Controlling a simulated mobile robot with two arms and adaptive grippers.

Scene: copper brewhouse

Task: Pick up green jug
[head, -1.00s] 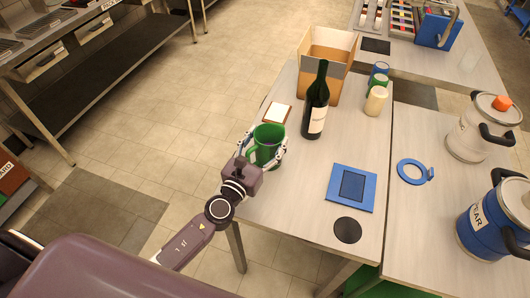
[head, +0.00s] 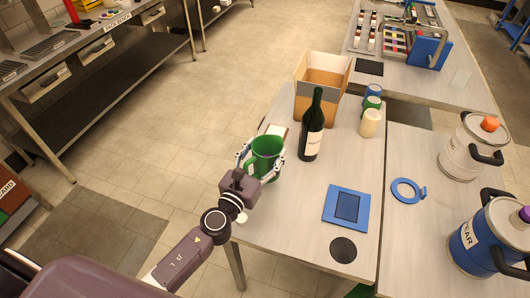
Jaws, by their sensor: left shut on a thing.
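The green jug (head: 266,160) is at the left edge of the table in the head view, with its open top facing up. My left gripper (head: 262,160) is around the jug, one finger on each side, and shut on it. I cannot tell whether the jug's base touches the table. My right gripper is not in view.
A dark wine bottle (head: 312,130) stands close to the right of the jug. An open cardboard box (head: 318,88) is behind it. Cups (head: 370,122), a blue framed pad (head: 346,206) and a black disc (head: 343,250) are on the table (head: 290,215). Large pots (head: 488,240) stand at right.

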